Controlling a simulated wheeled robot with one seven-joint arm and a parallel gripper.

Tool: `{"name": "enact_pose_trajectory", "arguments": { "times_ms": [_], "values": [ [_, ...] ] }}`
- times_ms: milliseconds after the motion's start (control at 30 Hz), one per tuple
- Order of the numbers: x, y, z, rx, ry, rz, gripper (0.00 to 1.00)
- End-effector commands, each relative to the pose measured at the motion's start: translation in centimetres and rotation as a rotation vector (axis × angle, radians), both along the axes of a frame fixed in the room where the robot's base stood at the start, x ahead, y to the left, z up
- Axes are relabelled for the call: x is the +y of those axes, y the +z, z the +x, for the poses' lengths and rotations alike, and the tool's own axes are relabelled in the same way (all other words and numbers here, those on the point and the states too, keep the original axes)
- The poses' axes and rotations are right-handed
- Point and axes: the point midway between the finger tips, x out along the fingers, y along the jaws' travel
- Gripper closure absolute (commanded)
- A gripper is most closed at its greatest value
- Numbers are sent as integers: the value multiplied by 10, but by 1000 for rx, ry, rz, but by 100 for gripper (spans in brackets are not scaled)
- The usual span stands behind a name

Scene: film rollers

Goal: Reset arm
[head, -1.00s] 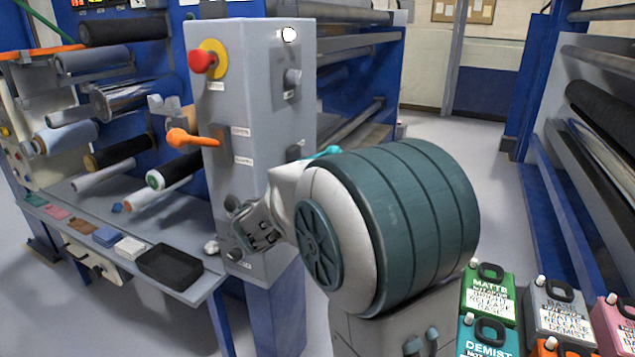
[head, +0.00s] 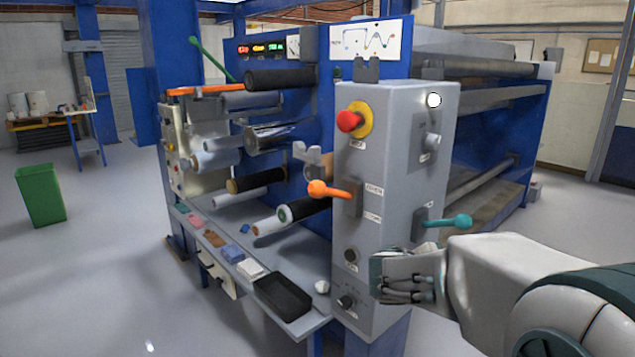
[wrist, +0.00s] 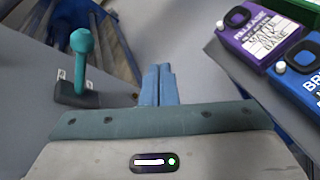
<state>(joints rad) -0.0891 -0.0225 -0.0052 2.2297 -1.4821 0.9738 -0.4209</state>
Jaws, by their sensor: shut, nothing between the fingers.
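My gripper (head: 384,280) is at the lower right of the grey control box (head: 395,125) in the head view, and my white arm reaches in from the right edge. In the wrist view, the two blue fingers of my gripper (wrist: 158,70) are pressed together with nothing between them. The teal lever (head: 450,221) on the box's right side is above my gripper in the head view. It also shows in the wrist view (wrist: 82,45), left of the fingers and apart from them. An orange lever (head: 330,190) and a red button (head: 350,121) are on the box's front.
A shelf with a black tray (head: 283,297) and several small blocks runs left of the box, below several rollers. Purple (wrist: 252,35) and blue (wrist: 300,75) labelled containers lie at the wrist view's right. A green bin (head: 40,195) stands far left. Open floor lies front left.

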Motion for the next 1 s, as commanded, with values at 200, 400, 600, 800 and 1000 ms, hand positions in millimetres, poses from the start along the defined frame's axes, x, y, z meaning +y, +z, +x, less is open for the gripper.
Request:
{"name": "enact_pose_trajectory", "arguments": {
  "times_ms": [200, 400, 600, 800, 1000],
  "values": [
    [7, 18, -71, -130, -287, 383, 100],
    [37, 24, -126, -247, -562, 731, 100],
    [80, 39, -167, -353, -846, 1067, 100],
    [118, 54, -188, -416, -1064, 1311, 100],
    [133, 58, -195, -435, -1153, 1404, 100]
  ]
}}
